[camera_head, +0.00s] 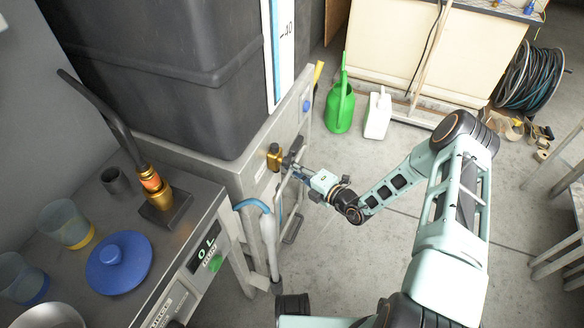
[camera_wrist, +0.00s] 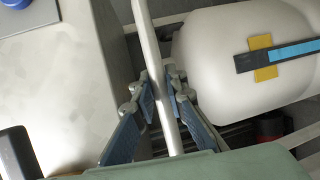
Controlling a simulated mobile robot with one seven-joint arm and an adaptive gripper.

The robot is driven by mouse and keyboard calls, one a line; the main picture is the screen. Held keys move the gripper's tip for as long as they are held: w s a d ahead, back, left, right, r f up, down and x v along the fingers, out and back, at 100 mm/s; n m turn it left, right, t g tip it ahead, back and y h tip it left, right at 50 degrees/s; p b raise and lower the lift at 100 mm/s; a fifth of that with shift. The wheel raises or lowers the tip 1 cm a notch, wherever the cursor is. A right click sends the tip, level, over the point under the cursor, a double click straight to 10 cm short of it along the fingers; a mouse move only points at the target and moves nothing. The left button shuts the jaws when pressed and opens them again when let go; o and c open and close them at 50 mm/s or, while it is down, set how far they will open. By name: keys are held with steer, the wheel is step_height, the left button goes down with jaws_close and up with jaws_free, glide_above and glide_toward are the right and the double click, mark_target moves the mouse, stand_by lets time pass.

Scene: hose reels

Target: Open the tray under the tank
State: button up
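The dark grey tank (camera_head: 170,65) stands on a light grey stand (camera_head: 245,172) with a brass valve (camera_head: 274,157) on its front. My gripper (camera_head: 297,168) is at the stand's front, just right of the valve. In the wrist view a long pale metal bar (camera_wrist: 146,40) runs between the two fingers of my gripper (camera_wrist: 161,85). The fingertips close in on both sides of the bar and appear to touch it. The tray itself is not clearly visible in the head view; the arm and stand parts cover that area.
A green watering can (camera_head: 340,106) and white jug (camera_head: 377,115) stand behind. A white rounded body (camera_wrist: 240,50) lies right of the fingers. The floor at centre right is clear.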

jaws_close()
steer(key=shift+s+d, duration=0.1)
steer(key=shift+d, duration=0.35)
steer(key=s+d+b, duration=0.1)
steer(key=s+d, duration=0.3)
steer(key=d, duration=0.7)
steer(key=s+d+b, duration=0.1)
steer(key=s+d, duration=0.3)
steer(key=d, duration=0.8)
steer(key=s+d+b, duration=0.1)
steer(key=s+d, duration=0.4)
steer(key=d, duration=0.7)
steer(key=shift+w, duration=0.1)
steer(key=o, duration=0.7)
jaws_free()
steer(key=v, duration=1.2)
